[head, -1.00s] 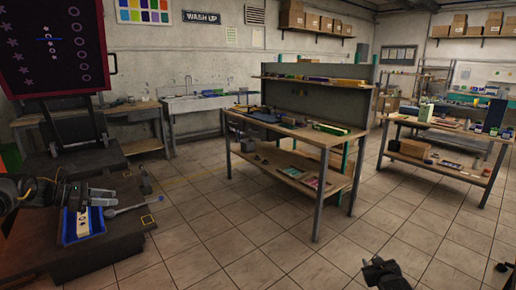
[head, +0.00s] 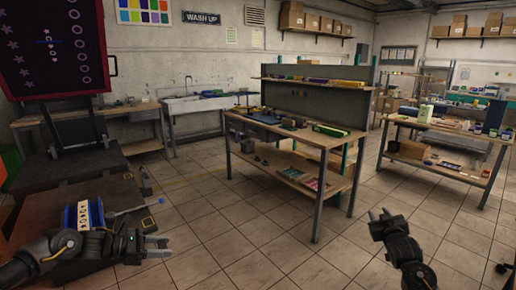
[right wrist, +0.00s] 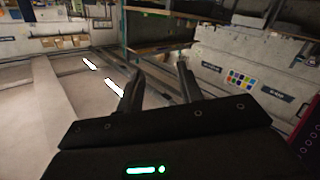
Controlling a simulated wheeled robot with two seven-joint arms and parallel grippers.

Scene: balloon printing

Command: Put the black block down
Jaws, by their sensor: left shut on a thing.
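My left gripper (head: 157,247) reaches in from the left, low over the dark table (head: 165,213), in front of the blue tray (head: 70,217). Its fingers are shut on a small dark thing, taken as the black block, which barely shows against the dark table. I cannot tell whether it touches the table. My right gripper (head: 380,217) hangs over bare floor at the lower right, open and empty. Its spread fingers also show in the right wrist view (right wrist: 160,88).
A pale strip with dark symbols (head: 84,213) lies in the blue tray. A dark screen (head: 52,50) stands behind. A wooden workbench (head: 290,130) stands beyond open floor.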

